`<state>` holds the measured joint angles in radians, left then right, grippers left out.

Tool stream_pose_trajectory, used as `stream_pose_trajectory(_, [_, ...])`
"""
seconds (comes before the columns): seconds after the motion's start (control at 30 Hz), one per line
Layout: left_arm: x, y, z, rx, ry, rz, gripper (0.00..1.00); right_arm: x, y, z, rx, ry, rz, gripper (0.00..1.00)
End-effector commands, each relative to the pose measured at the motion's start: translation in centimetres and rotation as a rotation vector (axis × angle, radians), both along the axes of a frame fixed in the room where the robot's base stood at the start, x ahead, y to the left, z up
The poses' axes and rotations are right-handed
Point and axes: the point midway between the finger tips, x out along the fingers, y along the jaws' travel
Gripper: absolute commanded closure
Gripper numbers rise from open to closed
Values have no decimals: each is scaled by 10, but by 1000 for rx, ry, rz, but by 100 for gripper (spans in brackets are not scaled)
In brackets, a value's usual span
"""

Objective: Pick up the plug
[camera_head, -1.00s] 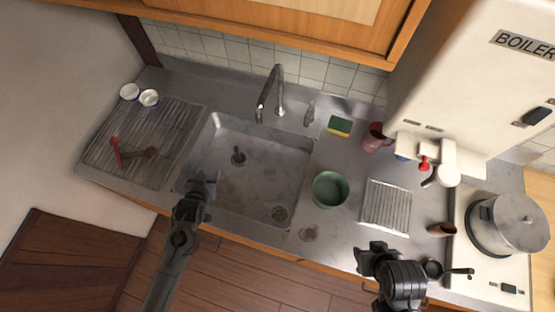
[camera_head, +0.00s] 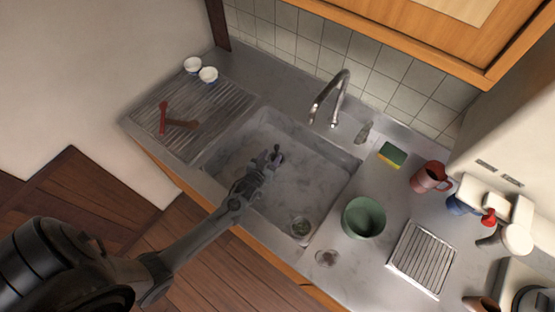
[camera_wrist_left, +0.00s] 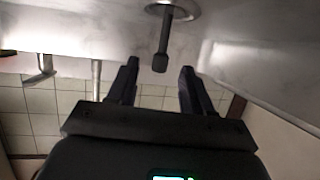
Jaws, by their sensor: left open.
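The plug, a dark upright stem (camera_head: 277,157) on a round base, stands on the sink floor near the sink's middle. In the left wrist view its dark stem (camera_wrist_left: 161,48) rises from a round metal ring and shows between the two fingers. My left gripper (camera_head: 267,162) is inside the sink, beside the plug and partly covering it. In the wrist view the left gripper (camera_wrist_left: 160,72) is open with its fingertips either side of the stem's end; I cannot tell if either touches. My right gripper is out of view.
A green pot (camera_head: 364,218), sponge (camera_head: 392,155) and red mug (camera_head: 430,177) are on the right counter. Left are two cups and a red-brown object (camera_head: 164,118).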

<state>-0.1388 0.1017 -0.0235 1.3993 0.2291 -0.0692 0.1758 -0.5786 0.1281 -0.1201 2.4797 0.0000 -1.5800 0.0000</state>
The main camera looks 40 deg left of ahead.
Motion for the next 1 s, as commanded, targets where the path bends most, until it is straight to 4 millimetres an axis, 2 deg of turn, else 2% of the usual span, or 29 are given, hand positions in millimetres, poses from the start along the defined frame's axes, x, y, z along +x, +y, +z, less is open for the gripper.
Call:
stream_pose_trajectory(0.17, [12, 3, -3, 1, 1, 0, 50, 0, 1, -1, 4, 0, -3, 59])
stream_pose_trajectory(0.5, [50, 15, -12, 0, -1, 0, 50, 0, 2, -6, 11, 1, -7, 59])
stream_pose_trajectory(0.87, [57, 16, -14, 0, 1, 0, 50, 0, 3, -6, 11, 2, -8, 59])
stream_pose_trajectory(1.0, [56, 16, -14, 0, 1, 0, 68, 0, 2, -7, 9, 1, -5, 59])
